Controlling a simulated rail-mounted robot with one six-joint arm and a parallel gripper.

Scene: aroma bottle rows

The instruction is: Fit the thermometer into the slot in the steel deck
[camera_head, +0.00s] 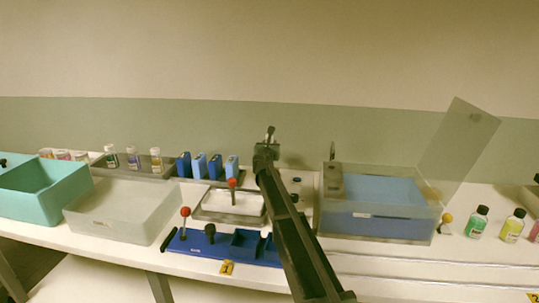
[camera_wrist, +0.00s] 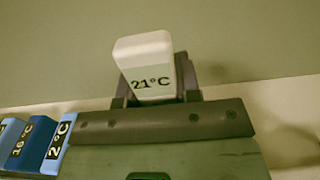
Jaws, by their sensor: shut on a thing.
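The white thermometer (camera_wrist: 146,60), marked 21°C, stands between the fingers of my gripper (camera_wrist: 155,92) in the wrist view, slightly tilted. My gripper is shut on it, and a wall fills the background. In the head view my gripper (camera_head: 269,140) is raised above the back of the bench, right of a row of blue blocks (camera_head: 207,166). I cannot make out the thermometer there. The blue blocks also show at the lower left of the wrist view (camera_wrist: 35,145), with temperature labels. They stand in a low deck (camera_head: 212,180). I cannot see an empty slot; my arm covers part of that area.
A blue tray (camera_head: 225,246) with red- and black-topped pieces lies in front. A clear bin (camera_head: 122,215) and a teal bin (camera_head: 45,190) stand left. A clear-walled box (camera_head: 378,225) with a raised lid stands right, near several bottles (camera_head: 479,221).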

